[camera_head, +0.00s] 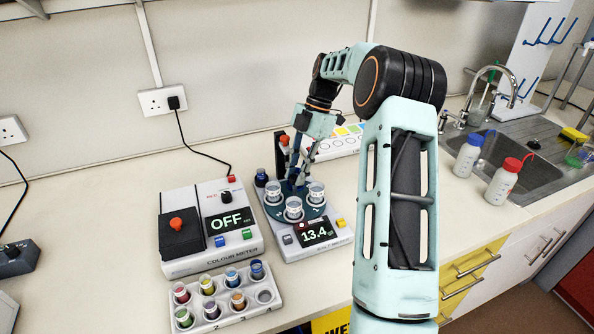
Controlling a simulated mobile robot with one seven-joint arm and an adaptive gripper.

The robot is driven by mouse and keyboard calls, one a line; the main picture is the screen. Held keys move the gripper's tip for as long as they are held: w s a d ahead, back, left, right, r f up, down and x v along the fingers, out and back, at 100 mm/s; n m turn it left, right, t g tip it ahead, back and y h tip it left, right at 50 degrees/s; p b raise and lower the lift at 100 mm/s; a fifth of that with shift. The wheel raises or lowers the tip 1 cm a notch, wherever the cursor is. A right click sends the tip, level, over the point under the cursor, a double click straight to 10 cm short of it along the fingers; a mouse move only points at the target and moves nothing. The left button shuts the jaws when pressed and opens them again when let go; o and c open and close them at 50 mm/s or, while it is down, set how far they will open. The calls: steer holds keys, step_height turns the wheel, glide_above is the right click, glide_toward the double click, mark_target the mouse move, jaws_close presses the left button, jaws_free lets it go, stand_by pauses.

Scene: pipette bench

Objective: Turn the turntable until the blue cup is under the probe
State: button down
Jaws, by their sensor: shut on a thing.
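The turntable (309,212) is a dark blue-grey disc on a white meter whose display reads 13.4. Whitish cups (293,207) stand around its front and sides. A dark blue cup (261,178) stands at its back left; I cannot tell whether it sits on the disc. The probe's black post (280,158) with a red knob rises behind the disc. The probe tip is hidden by my gripper, so what is under it cannot be seen. My gripper (297,179) points down over the disc's middle and is shut on a dark part there, seemingly the hub of the turntable.
A colour meter (212,258) reading OFF stands left of the turntable. A white rack (207,322) of coloured cups lies in front. A white strip with coloured squares (340,148) lies behind. Bottles (504,182) and a sink (520,165) are right. The far left bench is mostly clear.

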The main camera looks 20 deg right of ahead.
stand_by(0.5)
steer(key=c, duration=1.7)
jaws_free()
steer(key=shift+r, duration=0.1)
